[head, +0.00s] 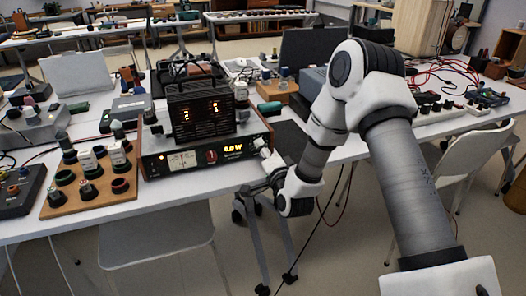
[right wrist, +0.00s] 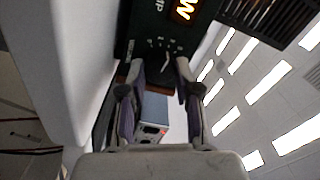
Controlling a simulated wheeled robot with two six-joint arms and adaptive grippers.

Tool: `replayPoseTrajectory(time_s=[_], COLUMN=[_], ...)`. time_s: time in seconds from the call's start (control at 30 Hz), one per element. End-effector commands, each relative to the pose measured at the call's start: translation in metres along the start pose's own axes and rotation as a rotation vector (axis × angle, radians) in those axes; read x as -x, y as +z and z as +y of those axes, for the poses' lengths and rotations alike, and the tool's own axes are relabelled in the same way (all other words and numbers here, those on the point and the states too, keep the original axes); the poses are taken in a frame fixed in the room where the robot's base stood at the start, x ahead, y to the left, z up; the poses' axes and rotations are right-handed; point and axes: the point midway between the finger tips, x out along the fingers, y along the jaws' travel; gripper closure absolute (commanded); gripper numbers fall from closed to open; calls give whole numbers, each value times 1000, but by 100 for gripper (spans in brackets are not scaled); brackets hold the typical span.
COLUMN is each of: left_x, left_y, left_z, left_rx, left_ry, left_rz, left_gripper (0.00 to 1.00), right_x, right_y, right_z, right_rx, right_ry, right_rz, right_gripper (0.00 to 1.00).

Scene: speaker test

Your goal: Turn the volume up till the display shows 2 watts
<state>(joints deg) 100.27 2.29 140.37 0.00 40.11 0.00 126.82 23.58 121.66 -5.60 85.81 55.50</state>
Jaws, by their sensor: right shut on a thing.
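A dark amplifier unit (head: 205,157) with a wooden side stands near the front edge of the white table in the head view. Its lit display (head: 232,149) seems to read 0.0 W; in the right wrist view only part of the display (right wrist: 184,10) shows, with a "W". My right gripper (head: 265,156) is at the right end of the front panel. My left gripper is not in view.
A white chair (head: 160,245) stands below the table edge.

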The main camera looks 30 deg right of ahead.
Motion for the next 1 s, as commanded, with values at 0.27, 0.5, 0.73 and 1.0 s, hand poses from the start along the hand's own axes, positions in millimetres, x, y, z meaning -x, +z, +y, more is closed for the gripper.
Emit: replayPoseTrajectory(time_s=[0.27, 0.5, 0.73, 1.0], left_x=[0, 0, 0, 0], left_y=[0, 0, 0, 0], left_z=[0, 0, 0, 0], left_rx=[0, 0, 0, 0], left_ry=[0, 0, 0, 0], left_rz=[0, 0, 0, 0], left_gripper=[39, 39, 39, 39], right_x=[0, 6, 56, 113], right_y=[0, 0, 0, 0], right_z=[0, 0, 1, 1], right_rx=[1, 1, -2, 0], right_ry=[-1, 1, 4, 2], right_rz=[1, 0, -1, -1], right_gripper=[43, 43, 43, 43])
